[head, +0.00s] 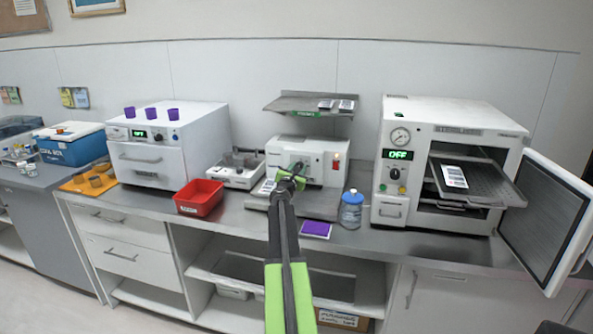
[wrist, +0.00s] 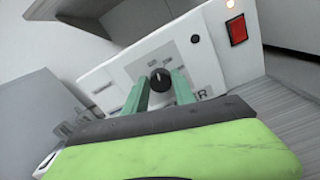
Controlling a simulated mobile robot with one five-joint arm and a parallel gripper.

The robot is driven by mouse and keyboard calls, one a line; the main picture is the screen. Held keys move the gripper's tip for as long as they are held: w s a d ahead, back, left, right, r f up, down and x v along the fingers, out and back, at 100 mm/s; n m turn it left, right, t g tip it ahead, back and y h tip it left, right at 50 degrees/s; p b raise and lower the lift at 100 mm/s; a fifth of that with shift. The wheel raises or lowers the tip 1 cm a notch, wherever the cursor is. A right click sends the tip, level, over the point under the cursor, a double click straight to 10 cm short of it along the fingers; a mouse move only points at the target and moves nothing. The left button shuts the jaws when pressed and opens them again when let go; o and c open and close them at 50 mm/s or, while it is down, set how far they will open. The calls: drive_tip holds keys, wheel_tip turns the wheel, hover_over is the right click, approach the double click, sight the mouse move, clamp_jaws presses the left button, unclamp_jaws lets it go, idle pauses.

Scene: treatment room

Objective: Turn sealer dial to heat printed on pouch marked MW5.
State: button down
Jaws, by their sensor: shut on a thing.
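The sealer (head: 308,158) is a white box on the counter, with a red switch (wrist: 237,30) and a lit lamp beside it. Its black dial (wrist: 160,79) sits on the front panel with small marks around it, too blurred to read. My gripper (head: 297,170) reaches the sealer's front. In the wrist view my gripper (wrist: 161,86) has its two green fingers shut on the dial, one on each side. White pouches lie on the shelf above the sealer (head: 347,104), on the steriliser tray (head: 455,176) and left of my gripper (head: 266,187). I cannot read MW5 on any.
A steriliser (head: 400,206) stands right with its door (head: 545,218) open and tray out. A red bin (head: 199,197) and white oven (head: 150,165) stand left.

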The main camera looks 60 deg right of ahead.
drive_tip(key=m, duration=0.5)
drive_tip(key=shift+s+d+m, duration=0.15)
drive_tip(key=shift+m, duration=0.15)
idle(0.5)
drive_tip(key=c, duration=1.1)
unclamp_jaws()
drive_tip(key=shift+f, duration=0.1)
drive_tip(key=shift+o, duration=0.2)
drive_tip(key=v, duration=1.7)
drive_tip(key=shift+a, duration=0.2)
drive_tip(key=shift+s, duration=0.1)
